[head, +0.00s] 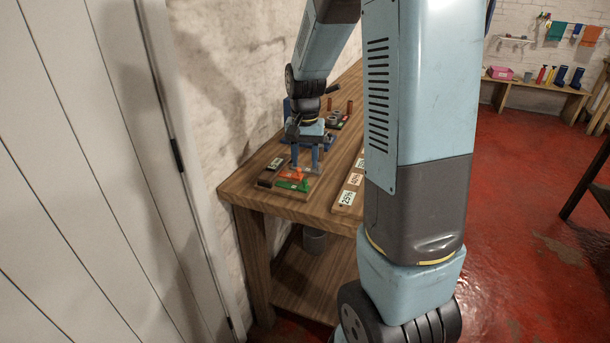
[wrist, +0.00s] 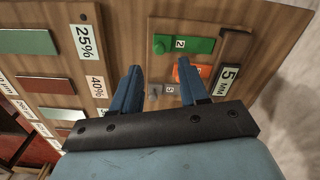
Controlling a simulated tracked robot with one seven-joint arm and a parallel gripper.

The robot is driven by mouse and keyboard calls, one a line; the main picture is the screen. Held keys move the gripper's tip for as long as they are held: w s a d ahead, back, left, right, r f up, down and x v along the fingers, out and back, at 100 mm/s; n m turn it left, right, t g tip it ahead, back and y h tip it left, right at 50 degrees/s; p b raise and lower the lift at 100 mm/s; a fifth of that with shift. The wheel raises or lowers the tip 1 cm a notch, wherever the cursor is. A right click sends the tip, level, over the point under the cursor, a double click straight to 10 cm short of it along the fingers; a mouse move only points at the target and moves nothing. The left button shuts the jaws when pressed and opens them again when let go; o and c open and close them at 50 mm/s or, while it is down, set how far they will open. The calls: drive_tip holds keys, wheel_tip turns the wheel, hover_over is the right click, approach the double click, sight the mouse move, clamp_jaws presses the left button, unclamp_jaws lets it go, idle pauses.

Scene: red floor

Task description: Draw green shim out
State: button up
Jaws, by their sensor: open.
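The green shim (wrist: 200,46) lies flat in a wooden holder, with a small knob at its left end and a label marked 2, in the wrist view. In the head view the green shim (head: 291,185) is at the near end of the bench. An orange shim (wrist: 205,71) and a grey shim (wrist: 168,89) lie beside it. My gripper (wrist: 159,67) is open and empty. Its blue fingers point toward the shims, the right one partly covering the orange shim. My gripper also shows in the head view (head: 306,166), above the holder.
A dark block with a 5 mm label (wrist: 229,79) edges the holder. A board with coloured plates and percent labels (wrist: 87,42) lies to the left, and shows in the head view (head: 349,194). Tools stand farther back on the wooden bench (head: 241,186). A wall is close behind.

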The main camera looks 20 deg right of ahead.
sight(305, 180)
wheel_tip(305, 180, down, 6)
drive_tip(key=shift+r, duration=0.15)
drive_tip(key=shift+c, duration=0.4)
clamp_jaws()
idle(0.4)
